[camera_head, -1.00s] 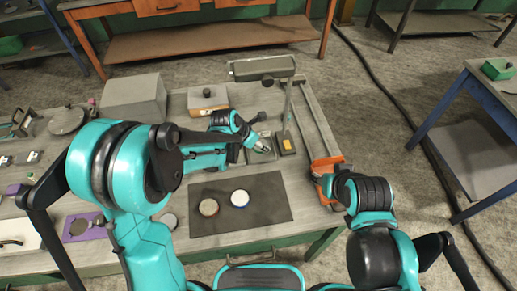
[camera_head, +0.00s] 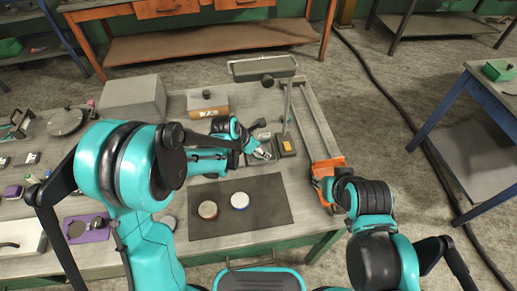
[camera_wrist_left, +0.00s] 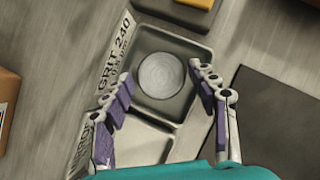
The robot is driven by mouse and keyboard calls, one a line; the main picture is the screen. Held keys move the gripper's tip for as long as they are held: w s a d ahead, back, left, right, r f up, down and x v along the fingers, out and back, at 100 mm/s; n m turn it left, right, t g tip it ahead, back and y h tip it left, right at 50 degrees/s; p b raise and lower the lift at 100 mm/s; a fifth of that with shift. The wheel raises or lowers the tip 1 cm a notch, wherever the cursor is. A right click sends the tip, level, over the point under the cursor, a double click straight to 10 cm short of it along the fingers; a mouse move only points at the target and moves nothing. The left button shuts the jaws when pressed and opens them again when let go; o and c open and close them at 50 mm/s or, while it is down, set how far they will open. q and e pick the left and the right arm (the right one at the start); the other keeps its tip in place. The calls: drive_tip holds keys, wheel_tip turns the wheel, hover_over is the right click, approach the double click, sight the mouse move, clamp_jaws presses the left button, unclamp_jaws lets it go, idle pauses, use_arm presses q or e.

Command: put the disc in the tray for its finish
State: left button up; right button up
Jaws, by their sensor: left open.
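A pale grey round disc (camera_wrist_left: 161,76) lies flat in the tray compartment labelled GRIT 240 (camera_wrist_left: 191,103) in the left wrist view. My left gripper (camera_wrist_left: 163,80) is open above this compartment, with one fingertip on each side of the disc and apart from it. My right gripper is not in view.
A post on a dark base (camera_head: 286,146) stands close right of my left gripper. An orange fixture (camera_head: 326,168) lies farther right. A grey box (camera_head: 134,97) stands behind left.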

use_arm(q)
drive_tip(key=s+a+r+m+t+y+p, duration=0.1)
drive_tip(key=s+a+r+m+p, duration=0.1)
drive_tip(key=s+a+r+m, duration=0.5)
drive_tip(key=s+a+r+m+y+p, duration=0.1)
drive_tip(key=s+a+r+m, duration=0.35)
drive_tip(key=r, duration=0.45)
drive_tip(key=s+a+r+m+t+y, duration=0.2)
drive_tip(key=s+a+m, duration=0.3)
drive_tip(key=s+m, duration=0.4)
drive_tip(key=m, duration=0.6)
drive_tip(key=shift+a, duration=0.2)
drive_tip(key=shift+f+m, duration=0.1)
drive_tip(key=shift+m, duration=0.15)
wheel_tip(320, 180, down, 3)
drive_tip(key=b, duration=0.3)
drive_tip(key=shift+f, duration=0.15)
